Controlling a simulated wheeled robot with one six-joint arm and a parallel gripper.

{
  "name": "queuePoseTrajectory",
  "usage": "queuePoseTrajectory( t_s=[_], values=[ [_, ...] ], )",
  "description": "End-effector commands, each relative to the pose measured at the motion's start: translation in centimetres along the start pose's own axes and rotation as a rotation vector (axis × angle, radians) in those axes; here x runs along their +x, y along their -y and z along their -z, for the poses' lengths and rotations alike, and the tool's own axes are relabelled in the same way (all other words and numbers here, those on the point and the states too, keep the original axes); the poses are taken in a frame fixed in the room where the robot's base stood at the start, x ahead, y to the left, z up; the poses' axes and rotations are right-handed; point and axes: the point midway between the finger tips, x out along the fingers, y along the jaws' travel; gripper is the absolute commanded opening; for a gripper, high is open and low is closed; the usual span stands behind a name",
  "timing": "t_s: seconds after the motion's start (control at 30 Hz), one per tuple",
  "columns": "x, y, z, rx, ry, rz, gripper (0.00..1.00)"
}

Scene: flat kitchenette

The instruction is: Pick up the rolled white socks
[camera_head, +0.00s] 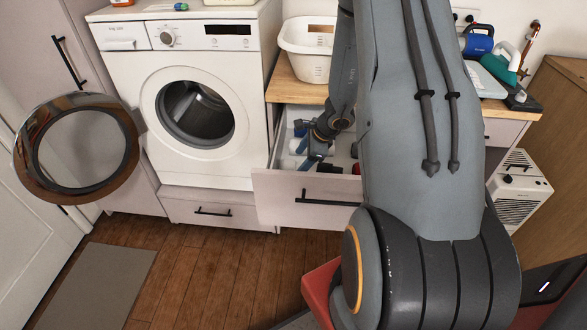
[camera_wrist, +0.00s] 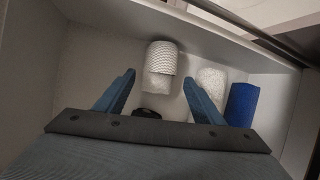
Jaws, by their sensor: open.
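A rolled white ribbed bundle (camera_wrist: 161,58), apparently the rolled white socks, lies in the open drawer (camera_head: 290,187). In the wrist view it shows at the middle, ahead of and between the fingertips. My gripper (camera_wrist: 158,77) is open, with its two blue fingers pointing into the drawer and nothing held. I cannot tell whether the fingertips reach either side of the bundle. A second white textured roll (camera_wrist: 211,80) lies to the right, partly behind the right finger. In the head view my gripper (camera_head: 311,161) is inside the drawer, and the arm hides much of the contents.
A blue roll (camera_wrist: 241,105) lies right of the white ones, and a dark item (camera_wrist: 147,113) is near the gripper's palm. Drawer walls surround the fingers. A white basket (camera_head: 303,65) stands on the counter, and the washing machine (camera_head: 190,110) has its door open.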

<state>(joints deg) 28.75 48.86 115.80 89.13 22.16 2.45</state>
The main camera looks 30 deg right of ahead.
Motion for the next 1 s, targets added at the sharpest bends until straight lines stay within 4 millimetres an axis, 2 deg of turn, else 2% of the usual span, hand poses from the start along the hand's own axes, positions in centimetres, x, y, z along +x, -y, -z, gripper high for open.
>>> queuePoseTrajectory(
  t_s=[0.4, 0.73, 0.9, 1.0],
  values=[
    [4.4, 0.0, -0.4, -0.002, 0.000, -0.001, 0.62],
    [4.8, 0.1, -0.3, -0.003, 0.000, 0.000, 0.62],
    [4.8, 0.1, -0.3, -0.003, 0.000, 0.000, 0.34],
    [4.8, 0.1, -0.3, -0.003, 0.000, 0.000, 0.31]
  ],
)
